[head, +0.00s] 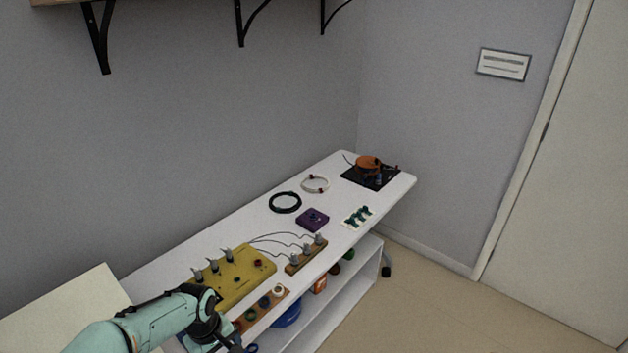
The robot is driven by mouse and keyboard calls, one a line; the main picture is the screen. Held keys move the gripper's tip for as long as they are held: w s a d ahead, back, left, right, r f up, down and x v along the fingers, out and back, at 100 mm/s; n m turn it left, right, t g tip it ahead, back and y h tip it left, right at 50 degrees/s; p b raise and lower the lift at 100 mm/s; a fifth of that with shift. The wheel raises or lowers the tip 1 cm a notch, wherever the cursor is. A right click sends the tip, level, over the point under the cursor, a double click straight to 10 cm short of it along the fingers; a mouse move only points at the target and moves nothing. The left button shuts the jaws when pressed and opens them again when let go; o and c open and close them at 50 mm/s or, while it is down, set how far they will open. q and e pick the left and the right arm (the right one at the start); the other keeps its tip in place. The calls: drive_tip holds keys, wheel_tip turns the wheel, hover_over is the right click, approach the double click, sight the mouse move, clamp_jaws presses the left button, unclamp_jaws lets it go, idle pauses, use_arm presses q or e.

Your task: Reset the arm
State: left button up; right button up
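My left arm, teal with a dark wrist, comes in from the bottom left of the head view. Its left gripper (236,346) is small and dark at the bottom edge, low in front of the white table (180,253). I cannot tell whether its fingers are open or shut, or whether it holds anything. My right arm and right gripper are not in view.
On the table are a yellow box (240,281) with clips and wires, a wooden strip (306,258), a purple box (312,219), a black cable ring (285,202), a white ring (315,183) and an orange speaker-like device (369,167). Floor (450,310) at right is clear.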

use_arm(q)
drive_tip(key=s+d+f+m+h, duration=0.1)
drive_tip(key=s+f, duration=0.1)
drive_tip(key=f, duration=0.4)
drive_tip(key=s+d+f+m+g, duration=0.1)
drive_tip(key=s+f, duration=0.2)
drive_tip(key=f, duration=0.2)
drive_tip(key=s+d+f+m+h, duration=0.1)
drive_tip(key=s+f, duration=0.1)
drive_tip(key=f, duration=0.4)
drive_tip(key=s+d+f+m, duration=0.1)
drive_tip(key=s+d+f, duration=0.2)
drive_tip(key=s, duration=0.6)
drive_tip(key=s+d+f+m+h+p, duration=0.1)
drive_tip(key=s+d+f, duration=0.1)
drive_tip(key=s+f, duration=0.5)
drive_tip(key=shift+s+d, duration=0.4)
drive_tip(key=shift+s, duration=0.6)
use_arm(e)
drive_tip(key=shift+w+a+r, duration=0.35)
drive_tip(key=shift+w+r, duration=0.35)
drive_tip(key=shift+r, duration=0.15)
